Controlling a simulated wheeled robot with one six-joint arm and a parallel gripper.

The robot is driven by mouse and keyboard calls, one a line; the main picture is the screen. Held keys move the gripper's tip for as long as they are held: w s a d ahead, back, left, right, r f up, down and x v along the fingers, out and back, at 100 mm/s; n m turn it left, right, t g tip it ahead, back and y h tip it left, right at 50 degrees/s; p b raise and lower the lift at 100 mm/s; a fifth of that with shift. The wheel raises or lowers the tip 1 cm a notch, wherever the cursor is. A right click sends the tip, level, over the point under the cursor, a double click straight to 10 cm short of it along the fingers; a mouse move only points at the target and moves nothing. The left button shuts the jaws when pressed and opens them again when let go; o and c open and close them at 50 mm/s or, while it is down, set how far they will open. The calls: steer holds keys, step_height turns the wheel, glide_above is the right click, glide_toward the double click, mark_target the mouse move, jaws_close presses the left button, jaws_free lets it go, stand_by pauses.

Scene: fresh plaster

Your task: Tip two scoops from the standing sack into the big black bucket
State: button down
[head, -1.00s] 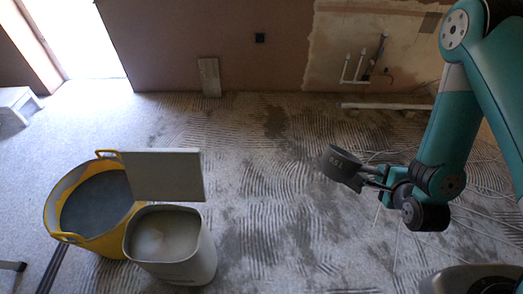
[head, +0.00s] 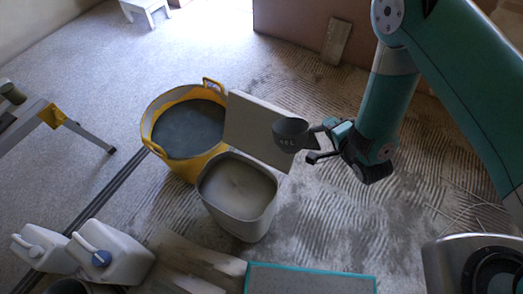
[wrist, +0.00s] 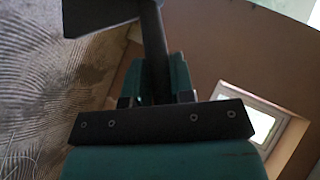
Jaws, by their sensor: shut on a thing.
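My gripper (head: 330,128) is shut on the handle of a dark grey scoop (head: 291,130). The scoop is in the air, in front of the right end of a pale flat board. In the wrist view the scoop's dark handle (wrist: 155,50) rises from between the jaws; whether it holds anything cannot be seen. A pale grey open container (head: 240,222) with light powder stands below and left of the scoop; it may be the standing sack. Beside it is a yellow tub (head: 150,130) with a dark grey filling. I cannot make out a big black bucket for certain.
The pale board (head: 252,122) stands behind the grey container. White jugs (head: 118,252), wooden boards (head: 195,262) and a teal-edged panel (head: 310,280) lie at the front. A dark rim shows at the bottom left.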

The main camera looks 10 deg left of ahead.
mark_target(295, 139)
steer(key=a+f+n+y, duration=0.1)
steer(key=a, duration=0.2)
steer(key=s+a+f+n+y+b, duration=0.1)
steer(key=a+n, duration=0.1)
steer(key=a, duration=0.2)
steer(key=a+f+n+y, duration=0.1)
steer(key=a, duration=0.3)
steer(key=shift+s+f+n+g+b, duration=0.15)
steer(key=shift+f+n+g+b, duration=0.15)
steer(key=shift+n+g, duration=0.1)
steer(key=s+a+f+n+g+y+b, duration=0.1)
steer(key=s+a+n+y, duration=0.15)
steer(key=a, duration=0.45)
steer(key=s+a+f+n+g+y+b, duration=0.1)
steer(key=s+a+f+n, duration=0.1)
steer(key=s+a+n, duration=0.3)
step_height(295, 139, down, 19)
steer(key=w+a+m+b, duration=0.1)
steer(key=w+b, duration=0.1)
steer(key=b, duration=1.6)
steer(key=shift+b, duration=0.35)
steer(key=shift+f+m, duration=0.1)
steer(key=shift+m, duration=0.15)
steer(key=shift+a+f+b, duration=0.1)
steer(key=shift+f+b, duration=0.35)
steer(key=shift+f, duration=0.05)
